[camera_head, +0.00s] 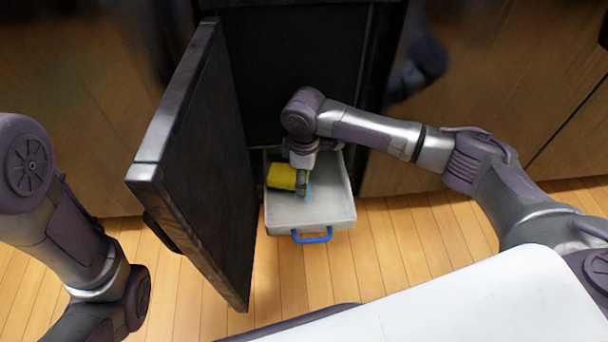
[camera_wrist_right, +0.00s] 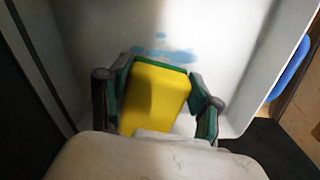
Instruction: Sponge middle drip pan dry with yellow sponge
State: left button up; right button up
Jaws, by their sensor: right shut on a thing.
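The yellow sponge (camera_head: 282,177) has a green scouring side and is in my right gripper (camera_head: 303,188), over the left part of the drip pan. In the right wrist view the fingers of the gripper (camera_wrist_right: 157,100) are shut on both sides of the sponge (camera_wrist_right: 155,98). The drip pan (camera_head: 335,208) is a pale grey tray with a blue handle (camera_head: 312,236), pulled out of the cabinet. Blue wet patches (camera_wrist_right: 165,54) lie on the pan floor (camera_wrist_right: 215,25) just beyond the sponge. I cannot tell whether the sponge touches the floor. My left gripper is outside the view.
A dark cabinet door (camera_head: 195,170) stands open just left of the pan. The dark cabinet interior (camera_head: 285,60) is behind it. Wooden floor (camera_head: 400,260) is clear in front and to the right. A white surface (camera_head: 470,305) is at the lower right.

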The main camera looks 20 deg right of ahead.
jog(key=shift+f, duration=0.95)
jog(key=shift+d, duration=0.1)
